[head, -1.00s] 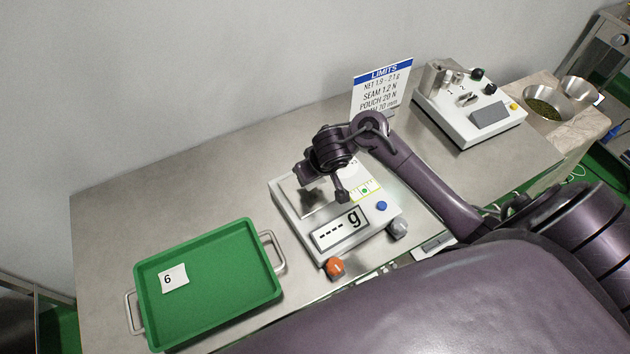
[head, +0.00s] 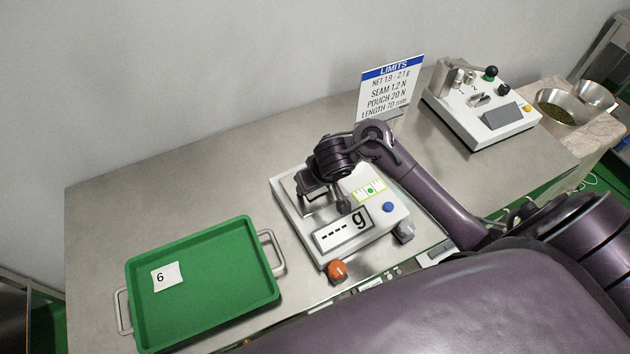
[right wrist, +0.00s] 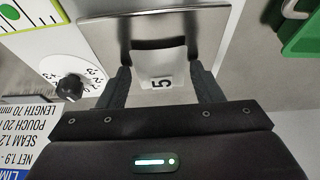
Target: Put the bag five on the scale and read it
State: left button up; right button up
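Bag five (right wrist: 163,62), a small white bag with a printed 5, shows in the right wrist view between the fingers of my right gripper (right wrist: 160,76). In the head view my right gripper (head: 324,200) is low over the plate of the white scale (head: 382,226) and hides the bag. The scale's display (head: 343,232) shows dashes and a g. My left gripper is not in view.
A green tray (head: 215,318) holding a white bag marked 6 (head: 166,277) is left of the scale. A limits sign (head: 390,85) stands behind it. A white tester (head: 470,118) and metal bowls (head: 562,104) are at right. The table behind the tray is clear.

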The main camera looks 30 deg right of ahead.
jog(key=shift+r, duration=0.1)
jog(key=shift+r+p, duration=0.35)
jog(key=p+v, duration=0.8)
jog(key=v, duration=0.3)
jog(key=shift+s+r, duration=0.2)
jog(key=shift+s, duration=0.05)
